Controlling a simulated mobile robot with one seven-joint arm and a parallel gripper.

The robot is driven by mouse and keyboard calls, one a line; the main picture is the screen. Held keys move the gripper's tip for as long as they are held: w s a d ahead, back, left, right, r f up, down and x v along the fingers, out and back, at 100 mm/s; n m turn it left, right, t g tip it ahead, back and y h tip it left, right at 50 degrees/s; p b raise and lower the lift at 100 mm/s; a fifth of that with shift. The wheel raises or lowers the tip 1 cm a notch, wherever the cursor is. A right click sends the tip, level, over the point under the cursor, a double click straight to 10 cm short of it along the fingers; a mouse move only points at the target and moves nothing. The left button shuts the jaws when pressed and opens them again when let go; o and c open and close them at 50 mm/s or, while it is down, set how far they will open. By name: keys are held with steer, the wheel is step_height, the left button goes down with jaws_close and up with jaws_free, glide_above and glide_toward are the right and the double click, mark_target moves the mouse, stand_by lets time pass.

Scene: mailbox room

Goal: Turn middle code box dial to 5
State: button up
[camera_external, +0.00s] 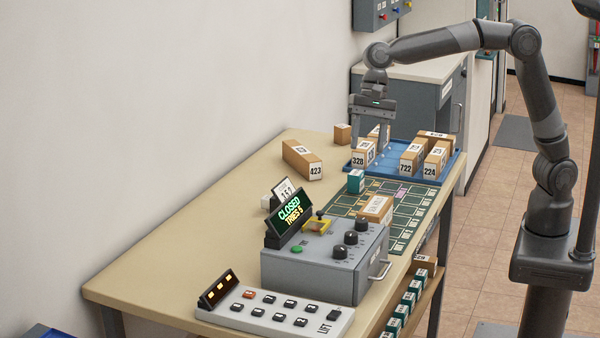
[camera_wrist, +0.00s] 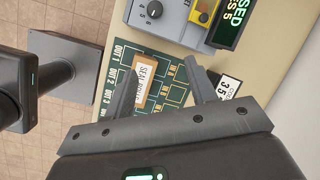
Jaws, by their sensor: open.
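The grey code box (camera_external: 290,274) stands on the table in the external view, with three black dials in a row on its top. The middle dial (camera_external: 351,238) sits between the far dial (camera_external: 362,224) and the near dial (camera_external: 338,252); its setting is too small to read. A display (camera_external: 290,212) behind the dials reads CLOSED, TRIES 5. My gripper (camera_external: 371,146) is open, pointing down near the blue tray, well beyond the code box. In the wrist view my open gripper (camera_wrist: 163,72) shows below part of the code box (camera_wrist: 176,22); one dial (camera_wrist: 154,9) is visible there.
A labelled carton (camera_external: 376,208) lies on the green mat (camera_external: 408,207) close to the code box. The blue tray (camera_external: 440,171) holds several numbered cartons. Carton 423 (camera_external: 302,160) lies on the table. A LIFT keypad (camera_external: 275,312) sits in front. Bare table (camera_external: 190,245) lies at left.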

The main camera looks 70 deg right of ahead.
mark_target(351, 233)
steer(key=a+f+m+g, duration=0.2)
steer(key=a+f, duration=0.4)
steer(key=a, duration=0.7)
steer(key=shift+m, duration=0.3)
steer(key=x, duration=1.1)
steer(key=shift+r, duration=0.1)
steer(key=shift+c, duration=0.3)
steer(key=c, duration=0.9)
